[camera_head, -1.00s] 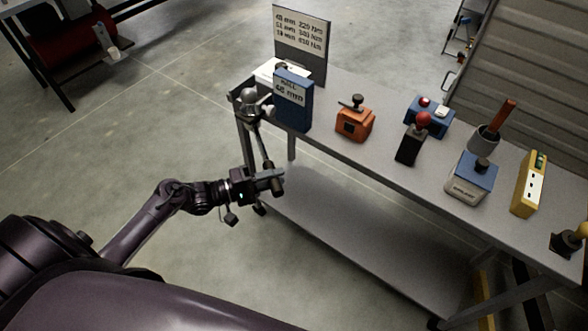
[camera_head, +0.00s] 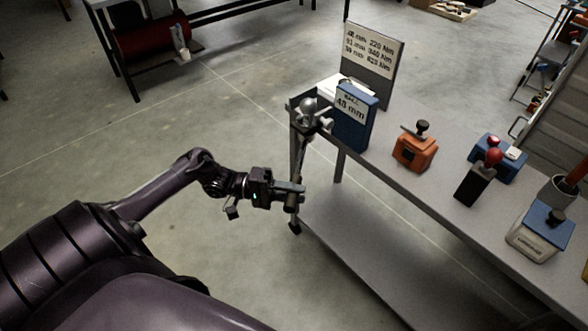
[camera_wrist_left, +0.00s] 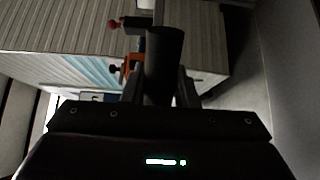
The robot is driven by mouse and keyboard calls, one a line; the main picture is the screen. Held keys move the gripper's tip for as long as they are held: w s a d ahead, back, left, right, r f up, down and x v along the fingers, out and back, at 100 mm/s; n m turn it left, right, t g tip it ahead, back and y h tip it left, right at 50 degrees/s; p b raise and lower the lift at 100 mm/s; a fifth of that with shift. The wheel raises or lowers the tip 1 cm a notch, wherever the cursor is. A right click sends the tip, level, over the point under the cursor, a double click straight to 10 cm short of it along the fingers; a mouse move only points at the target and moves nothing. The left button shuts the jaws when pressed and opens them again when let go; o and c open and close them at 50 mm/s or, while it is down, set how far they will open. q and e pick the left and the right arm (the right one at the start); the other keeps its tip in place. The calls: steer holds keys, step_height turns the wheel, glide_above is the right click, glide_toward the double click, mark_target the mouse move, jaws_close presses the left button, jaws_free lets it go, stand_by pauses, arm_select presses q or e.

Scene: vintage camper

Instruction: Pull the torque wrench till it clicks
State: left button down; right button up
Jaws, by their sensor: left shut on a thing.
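The torque wrench (camera_head: 300,158) hangs down from a tow-ball fixture (camera_head: 308,112) at the bench's left end, its lower end leaning slightly left. My left gripper (camera_head: 292,193) is shut on the wrench's lower handle, off the bench's left end. In the left wrist view the dark round handle (camera_wrist_left: 164,62) stands between the two fingers of my left gripper (camera_wrist_left: 161,92). The wrench head's fit on the ball fixture is too small to make out. My right gripper is not in view.
On the bench (camera_head: 410,195) stand a blue "BALL 48 mm" box (camera_head: 354,117), a sign with Nm values (camera_head: 370,62), an orange device (camera_head: 414,152), a red-knobbed black block (camera_head: 475,185) and a blue-white box (camera_head: 538,232). Open floor (camera_head: 225,130) lies left of the bench.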

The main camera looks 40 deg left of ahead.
arm_select(q)
steer(key=c, duration=1.3)
jaws_free()
steer(key=shift+o, duration=0.7)
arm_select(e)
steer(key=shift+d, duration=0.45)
arm_select(q)
steer(key=shift+s+a+f, duration=0.1)
steer(key=shift+s+a, duration=0.05)
steer(key=shift+a, duration=0.15)
steer(key=b+v, duration=0.2)
steer(key=v, duration=0.5)
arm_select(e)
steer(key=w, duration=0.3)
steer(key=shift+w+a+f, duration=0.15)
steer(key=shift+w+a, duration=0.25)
